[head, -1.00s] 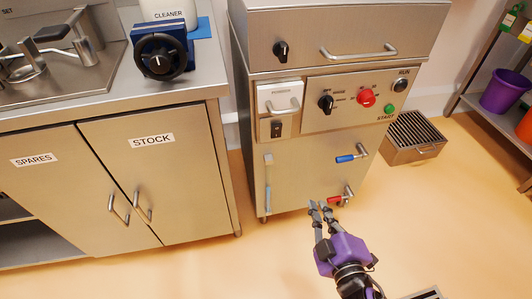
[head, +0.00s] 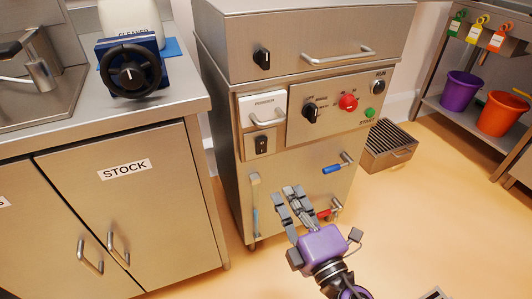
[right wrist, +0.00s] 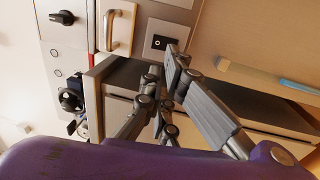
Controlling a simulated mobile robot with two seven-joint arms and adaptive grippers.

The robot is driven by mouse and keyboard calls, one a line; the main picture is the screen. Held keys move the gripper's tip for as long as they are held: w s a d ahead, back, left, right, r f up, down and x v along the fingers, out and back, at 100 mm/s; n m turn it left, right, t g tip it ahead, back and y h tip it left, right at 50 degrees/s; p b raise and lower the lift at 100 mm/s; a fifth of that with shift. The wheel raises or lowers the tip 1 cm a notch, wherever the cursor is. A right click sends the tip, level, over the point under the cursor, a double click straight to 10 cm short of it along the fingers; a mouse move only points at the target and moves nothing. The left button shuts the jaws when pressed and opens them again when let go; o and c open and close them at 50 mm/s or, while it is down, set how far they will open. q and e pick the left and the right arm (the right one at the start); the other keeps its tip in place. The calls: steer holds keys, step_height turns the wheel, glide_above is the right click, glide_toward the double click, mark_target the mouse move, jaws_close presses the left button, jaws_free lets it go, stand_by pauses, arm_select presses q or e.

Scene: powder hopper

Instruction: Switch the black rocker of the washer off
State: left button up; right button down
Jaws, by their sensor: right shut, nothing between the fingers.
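The washer (head: 300,166) is a steel cabinet in the middle of the head view. Its black rocker (head: 262,144) sits in a pale plate below the powder drawer handle (head: 268,120). The rocker also shows in the right wrist view (right wrist: 160,42), just beyond the fingertips; which side is pressed is too small to tell. My right gripper (head: 288,194) is shut and empty, in front of the washer's lower door, below and right of the rocker in the head view. It appears apart from the washer. Its fingers also show in the right wrist view (right wrist: 165,70). My left gripper is out of view.
Right of the rocker are a black knob (head: 310,112), a red button (head: 348,102) and a green START button (head: 370,113). Blue (head: 332,169) and red (head: 325,214) valve levers stick out below. A STOCK cupboard (head: 150,220) stands left.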

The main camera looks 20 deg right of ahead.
mark_target(262, 144)
steer(key=w+p, duration=0.1)
steer(key=w, duration=0.3)
steer(key=w+r+p, duration=0.1)
steer(key=w, duration=0.3)
steer(key=w+p, duration=0.1)
steer(key=w, duration=0.3)
steer(key=shift+w+a+r, duration=0.25)
steer(key=shift+w+r, duration=0.1)
steer(key=shift+w, duration=0.5)
steer(key=shift+w+r, duration=0.15)
steer(key=shift+w, duration=0.1)
steer(key=shift+w+r+p, duration=0.15)
steer(key=shift+r+p, duration=0.05)
steer(key=shift+p, duration=0.2)
steer(key=shift+f, duration=0.15)
